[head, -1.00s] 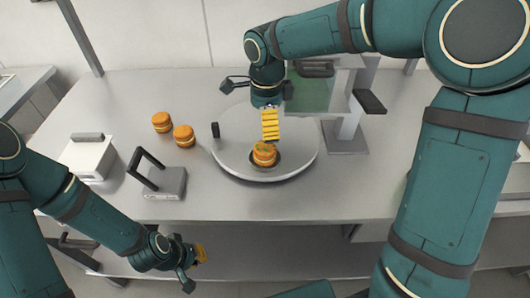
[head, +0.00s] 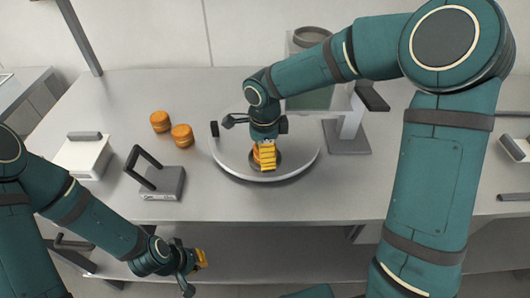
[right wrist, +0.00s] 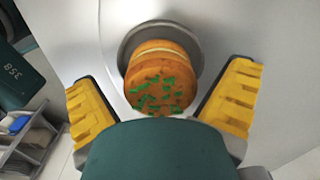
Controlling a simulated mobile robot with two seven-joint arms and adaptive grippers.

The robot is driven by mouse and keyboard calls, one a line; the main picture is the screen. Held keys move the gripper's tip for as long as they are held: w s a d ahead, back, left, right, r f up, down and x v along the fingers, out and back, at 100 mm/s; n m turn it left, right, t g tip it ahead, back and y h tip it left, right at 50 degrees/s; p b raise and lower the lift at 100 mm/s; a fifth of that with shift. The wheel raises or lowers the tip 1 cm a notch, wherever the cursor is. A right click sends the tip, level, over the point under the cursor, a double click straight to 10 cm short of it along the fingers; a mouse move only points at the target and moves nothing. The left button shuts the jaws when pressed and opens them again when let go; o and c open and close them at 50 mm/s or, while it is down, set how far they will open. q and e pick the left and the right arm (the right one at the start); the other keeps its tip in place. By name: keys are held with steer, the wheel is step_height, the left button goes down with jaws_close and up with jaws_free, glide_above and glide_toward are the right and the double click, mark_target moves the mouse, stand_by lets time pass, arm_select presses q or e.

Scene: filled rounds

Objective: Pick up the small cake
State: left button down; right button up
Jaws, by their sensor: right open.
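The small cake (right wrist: 160,80) is a round, orange-brown layered cake with green bits on top. In the right wrist view it sits on a small grey dish (right wrist: 128,45), between my open right fingers. In the head view the right gripper (head: 266,156) is down over the cake and hides most of it. The dish rests on a round white tray (head: 230,158). Each yellow finger pad is apart from the cake in the right wrist view. My left gripper (head: 200,260) is low at the table's front, away from the cake; its jaw opening is unclear.
Two plain orange-brown rounds (head: 160,121) (head: 182,135) stand left of the tray. A grey block with a dark handle (head: 165,184) and a white box (head: 84,158) are further left. A stand (head: 348,135) rises behind the tray's right side. The front right of the table is clear.

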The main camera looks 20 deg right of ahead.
steer(key=c, duration=0.9)
steer(key=shift+o, duration=0.2)
steer(key=shift+r, duration=0.2)
